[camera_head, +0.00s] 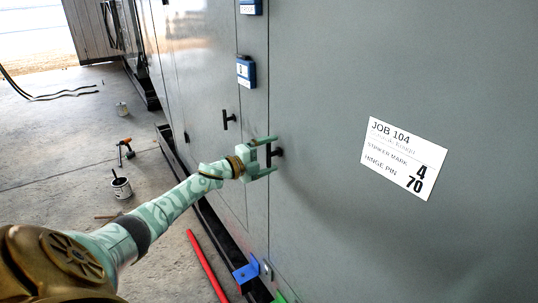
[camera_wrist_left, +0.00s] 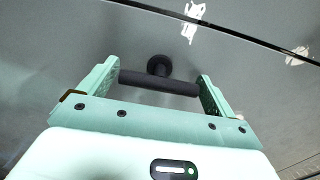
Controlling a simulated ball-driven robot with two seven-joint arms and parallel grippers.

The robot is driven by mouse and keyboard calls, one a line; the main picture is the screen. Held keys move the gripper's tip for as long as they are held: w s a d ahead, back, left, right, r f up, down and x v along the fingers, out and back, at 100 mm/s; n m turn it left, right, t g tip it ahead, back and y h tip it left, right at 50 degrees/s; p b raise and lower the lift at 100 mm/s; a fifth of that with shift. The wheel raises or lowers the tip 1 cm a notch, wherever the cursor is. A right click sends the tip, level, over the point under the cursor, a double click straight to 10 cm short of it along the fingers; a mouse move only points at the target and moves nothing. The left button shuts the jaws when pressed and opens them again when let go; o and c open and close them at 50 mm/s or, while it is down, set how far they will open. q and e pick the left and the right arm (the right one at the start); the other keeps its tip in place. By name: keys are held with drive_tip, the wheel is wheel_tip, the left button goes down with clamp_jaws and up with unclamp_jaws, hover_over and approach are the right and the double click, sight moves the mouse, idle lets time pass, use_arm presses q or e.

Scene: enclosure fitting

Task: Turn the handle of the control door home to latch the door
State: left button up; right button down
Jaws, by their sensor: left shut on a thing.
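The black T-shaped handle (camera_head: 279,152) stands out from the large grey door panel (camera_head: 330,90), just right of a vertical seam. My left gripper (camera_head: 272,155) is at this handle, with one finger above and one below it in the head view. In the left wrist view the handle's dark bar (camera_wrist_left: 160,84) spans between the two pale green fingers of my left gripper (camera_wrist_left: 159,86), which are shut on its ends. The round stem (camera_wrist_left: 159,65) shows behind the bar. The latch itself is not visible. My right gripper is not in view.
A second black handle (camera_head: 228,119) is on the panel to the left. A blue box (camera_head: 246,71) is fixed above. A white job sheet (camera_head: 404,157) is on the right panel. A red bar (camera_head: 206,266), a paint can (camera_head: 121,187) and a blue bracket (camera_head: 246,272) are low down.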

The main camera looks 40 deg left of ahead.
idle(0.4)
use_arm(q)
drive_tip(key=o, duration=0.7)
drive_tip(key=b+v, duration=0.1)
drive_tip(key=v, duration=1.5)
drive_tip(key=shift+s+b, duration=0.15)
drive_tip(key=shift+b, duration=0.15)
drive_tip(key=shift+a, duration=0.15)
